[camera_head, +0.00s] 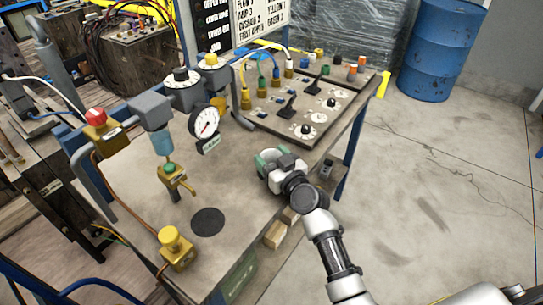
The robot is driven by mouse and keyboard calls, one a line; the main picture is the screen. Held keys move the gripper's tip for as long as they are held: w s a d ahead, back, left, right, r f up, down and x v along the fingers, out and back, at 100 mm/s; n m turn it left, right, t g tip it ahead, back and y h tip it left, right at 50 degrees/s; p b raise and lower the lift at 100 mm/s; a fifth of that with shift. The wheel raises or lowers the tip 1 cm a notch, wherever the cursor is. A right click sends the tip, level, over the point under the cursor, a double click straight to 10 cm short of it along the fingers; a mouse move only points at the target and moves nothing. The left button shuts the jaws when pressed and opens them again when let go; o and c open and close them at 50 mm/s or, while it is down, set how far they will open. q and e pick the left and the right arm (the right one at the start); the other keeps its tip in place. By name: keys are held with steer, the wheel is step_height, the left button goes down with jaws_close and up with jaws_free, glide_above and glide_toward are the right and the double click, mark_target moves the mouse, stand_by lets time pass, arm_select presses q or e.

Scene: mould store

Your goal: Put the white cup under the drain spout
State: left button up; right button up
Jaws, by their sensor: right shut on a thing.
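The drain spout (189,190) is a small brass outlet on the brass valve with a green knob, below the blue filter bowl (162,143) at the left of the bench. My right gripper (269,157) is over the middle of the bench, to the right of the spout and well apart from it. It is shut on a small pale thing, which I take for the white cup; the fingers and hand hide most of it. No other white cup shows. My left gripper is not in view.
A black round disc (208,221) lies on the bench, right of and below the spout. A yellow knob unit (175,249) stands near the front edge. A pressure gauge (205,123) and a control panel (302,101) stand behind. Bare bench lies between gripper and spout.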

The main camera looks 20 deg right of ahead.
steer(key=shift+s, duration=0.1)
steer(key=shift+f, duration=0.2)
steer(key=o, duration=0.9)
